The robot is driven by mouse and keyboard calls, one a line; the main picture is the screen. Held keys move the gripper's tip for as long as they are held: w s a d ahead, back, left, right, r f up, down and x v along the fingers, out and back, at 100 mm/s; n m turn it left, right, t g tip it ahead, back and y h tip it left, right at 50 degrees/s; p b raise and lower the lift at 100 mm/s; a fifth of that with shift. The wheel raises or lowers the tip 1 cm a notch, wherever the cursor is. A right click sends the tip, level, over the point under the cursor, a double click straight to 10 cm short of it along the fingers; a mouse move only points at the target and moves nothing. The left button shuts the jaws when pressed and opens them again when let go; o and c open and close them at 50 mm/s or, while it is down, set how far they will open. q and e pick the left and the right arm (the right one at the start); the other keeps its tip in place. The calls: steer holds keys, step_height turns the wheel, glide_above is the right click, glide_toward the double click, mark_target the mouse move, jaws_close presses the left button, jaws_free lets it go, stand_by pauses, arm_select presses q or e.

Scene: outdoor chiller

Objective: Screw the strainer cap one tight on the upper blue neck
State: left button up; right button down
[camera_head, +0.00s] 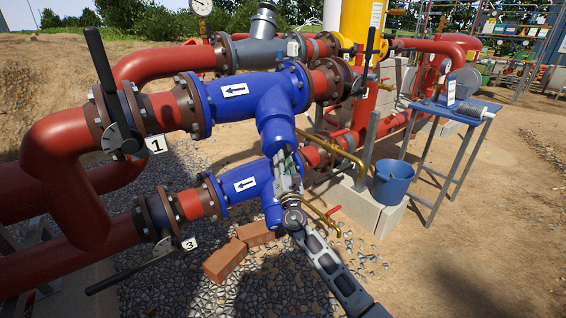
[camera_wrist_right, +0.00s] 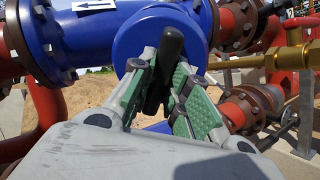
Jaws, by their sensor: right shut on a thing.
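The upper blue strainer (camera_head: 250,95) has an arrow label, and its neck (camera_head: 275,122) slants down toward me. A round blue cap (camera_wrist_right: 132,42) with a black bar handle (camera_wrist_right: 172,45) sits at the neck's end in the wrist view. My right gripper (camera_head: 286,160) is at that end, in front of the lower blue strainer (camera_head: 243,187). Its green-padded fingers (camera_wrist_right: 160,90) are shut on the black handle. The gripper hides part of the cap, and I cannot tell how tightly the cap sits. My left gripper is not in view.
Red pipes with bolted flanges (camera_head: 192,107) and black valve levers (camera_head: 100,60) surround the strainers. Brass pipes (camera_head: 335,150) run just right of my gripper. Bricks (camera_head: 225,260) lie on gravel below. A blue bucket (camera_head: 392,182) and a blue table (camera_head: 455,108) stand right.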

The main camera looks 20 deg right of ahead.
mark_target(280, 147)
steer(key=shift+x, duration=1.1)
stand_by(0.4)
steer(key=shift+r, duration=0.25)
stand_by(0.4)
